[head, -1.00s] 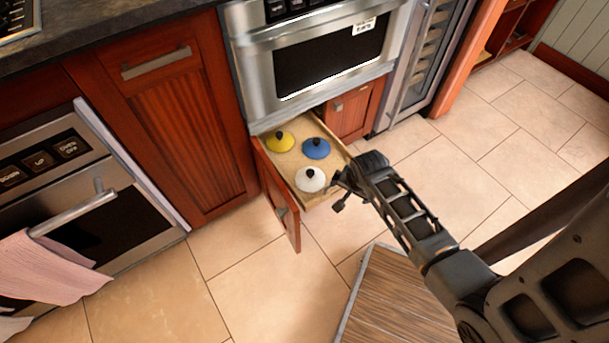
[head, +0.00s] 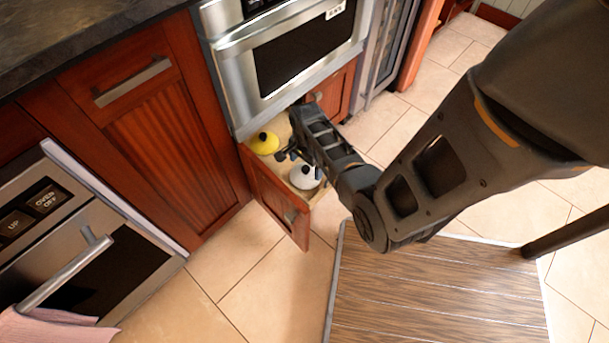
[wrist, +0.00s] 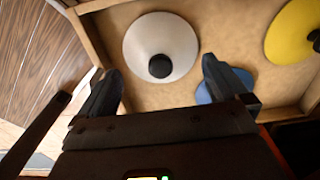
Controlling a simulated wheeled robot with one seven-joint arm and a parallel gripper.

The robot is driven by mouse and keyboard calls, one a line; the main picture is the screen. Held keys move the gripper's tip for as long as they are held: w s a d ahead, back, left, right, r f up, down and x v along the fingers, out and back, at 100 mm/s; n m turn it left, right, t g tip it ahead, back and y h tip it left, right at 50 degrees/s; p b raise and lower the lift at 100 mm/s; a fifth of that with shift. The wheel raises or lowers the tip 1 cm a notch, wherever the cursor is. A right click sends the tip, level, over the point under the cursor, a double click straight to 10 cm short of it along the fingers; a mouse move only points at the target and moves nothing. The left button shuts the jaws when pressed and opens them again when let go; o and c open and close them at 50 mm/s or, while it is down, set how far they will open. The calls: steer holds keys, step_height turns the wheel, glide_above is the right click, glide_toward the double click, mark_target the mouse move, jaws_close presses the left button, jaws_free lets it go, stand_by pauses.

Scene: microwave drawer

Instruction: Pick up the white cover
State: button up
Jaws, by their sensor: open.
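The white cover (head: 305,177) is a round lid with a black knob, lying in the open drawer near its front. In the wrist view the white cover (wrist: 161,47) is in full sight, just beyond and between my fingertips. My gripper (wrist: 158,85) is open and empty, above the drawer. In the head view my gripper (head: 284,153) is over the drawer, and my arm hides part of the drawer and the blue cover.
The yellow cover (head: 264,142) lies at the drawer's back left. The blue cover (wrist: 224,84) lies partly behind my finger in the wrist view. The wooden drawer (wrist: 105,37) has raised walls. A microwave (head: 300,50) is above it.

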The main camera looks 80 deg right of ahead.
mark_target(306, 168)
step_height(306, 168, down, 3)
steer(key=shift+f+b, duration=0.15)
steer(key=shift+b, duration=0.25)
